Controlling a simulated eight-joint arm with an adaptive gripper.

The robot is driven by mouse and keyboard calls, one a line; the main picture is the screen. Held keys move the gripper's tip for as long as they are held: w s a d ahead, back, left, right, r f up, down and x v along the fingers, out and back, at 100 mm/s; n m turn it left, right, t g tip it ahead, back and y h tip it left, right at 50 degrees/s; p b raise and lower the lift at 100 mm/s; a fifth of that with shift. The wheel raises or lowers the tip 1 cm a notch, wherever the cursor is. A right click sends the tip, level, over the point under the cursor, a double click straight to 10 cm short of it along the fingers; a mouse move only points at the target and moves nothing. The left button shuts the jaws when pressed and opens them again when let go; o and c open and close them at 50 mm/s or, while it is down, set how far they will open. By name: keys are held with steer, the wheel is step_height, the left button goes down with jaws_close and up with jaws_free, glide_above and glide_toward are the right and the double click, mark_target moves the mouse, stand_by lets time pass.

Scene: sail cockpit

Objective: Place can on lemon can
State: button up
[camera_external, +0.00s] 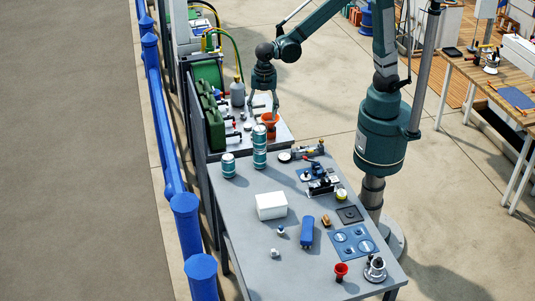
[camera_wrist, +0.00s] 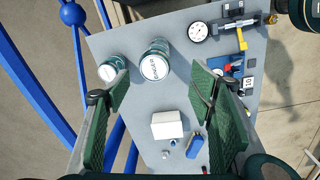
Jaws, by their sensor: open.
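Two teal-and-silver cans stand stacked, the upper can (camera_external: 259,135) upright on the lower can (camera_external: 260,160), near the table's far end. A third similar can (camera_external: 228,166) stands alone to the left. In the wrist view the stack's white lettered lid (camera_wrist: 154,67) and the lone can (camera_wrist: 110,69) show beyond the fingers. I cannot tell from the labels which is the lemon can. My gripper (camera_external: 263,112) is open and empty, raised above the far end by the stack. Its green-padded fingers (camera_wrist: 163,92) are wide apart, with nothing between them.
A white box (camera_external: 271,206) and a blue case (camera_external: 307,232) are on the grey table (camera_external: 240,235). Tools, a gauge (camera_wrist: 198,32) and a blue plate (camera_external: 353,243) lie on the right. Blue railing posts (camera_external: 187,235) line the left.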

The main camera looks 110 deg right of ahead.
steer(key=s+d+r+m+t, duration=0.2)
steer(key=s+r+m, duration=0.3)
steer(key=s, duration=0.7)
steer(key=s+d+r+m+t, duration=0.2)
steer(key=s+r+m+t, duration=0.2)
steer(key=s+m, duration=0.6)
steer(key=shift+s+r+t, duration=0.35)
steer(key=shift+s+t, duration=0.05)
steer(key=shift+s, duration=0.9)
